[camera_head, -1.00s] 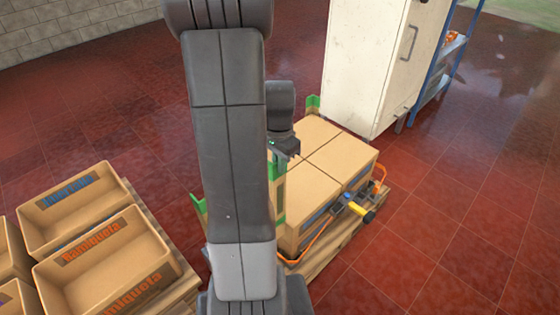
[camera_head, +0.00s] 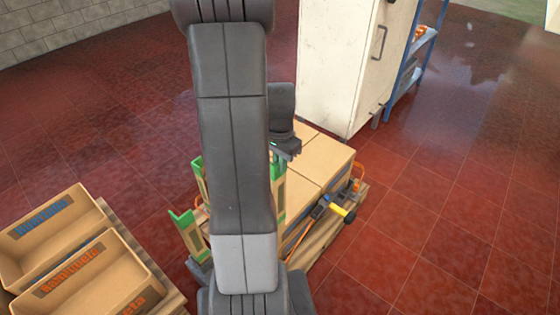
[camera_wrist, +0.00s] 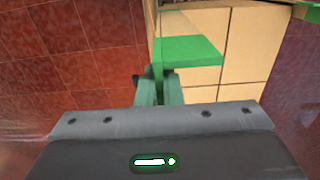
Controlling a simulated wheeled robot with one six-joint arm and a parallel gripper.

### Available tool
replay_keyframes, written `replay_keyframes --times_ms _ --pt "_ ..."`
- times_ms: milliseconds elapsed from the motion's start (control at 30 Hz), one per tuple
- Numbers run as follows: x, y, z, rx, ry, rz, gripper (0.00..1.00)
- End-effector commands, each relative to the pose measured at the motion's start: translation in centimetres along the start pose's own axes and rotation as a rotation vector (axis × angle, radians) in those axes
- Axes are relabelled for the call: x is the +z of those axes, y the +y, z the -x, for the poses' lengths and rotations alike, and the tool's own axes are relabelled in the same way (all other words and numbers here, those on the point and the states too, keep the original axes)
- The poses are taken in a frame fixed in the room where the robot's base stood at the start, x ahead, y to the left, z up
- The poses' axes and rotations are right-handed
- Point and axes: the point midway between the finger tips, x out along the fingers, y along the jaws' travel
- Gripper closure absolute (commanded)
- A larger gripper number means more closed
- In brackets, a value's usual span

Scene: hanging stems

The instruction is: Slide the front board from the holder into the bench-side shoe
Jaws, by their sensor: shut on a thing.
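My gripper (camera_head: 279,160) is over the near left side of a stack of tan cartons, partly behind my own arm. In the wrist view its teal fingers (camera_wrist: 160,90) are shut at the lower left end of a green-edged board (camera_wrist: 188,50). The held part is hidden between the fingers. Other green-edged upright pieces (camera_head: 183,232) stand left of my arm. I cannot tell which parts are the holder and the bench-side shoe.
Tan cartons (camera_head: 318,165) sit on a wooden pallet (camera_head: 325,240), with an orange strap and a yellow-handled tool (camera_head: 342,212) at its right side. Open bins (camera_head: 75,275) stand at left. A white cabinet (camera_head: 335,65) and blue rack (camera_head: 415,60) stand behind. Red floor is clear at right.

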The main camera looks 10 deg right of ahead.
Motion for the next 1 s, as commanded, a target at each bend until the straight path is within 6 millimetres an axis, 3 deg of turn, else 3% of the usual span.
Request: replay_keyframes --times_ms 1000 --pt "0.0 0.0 -9.6 -0.001 0.001 0.0 1.0"
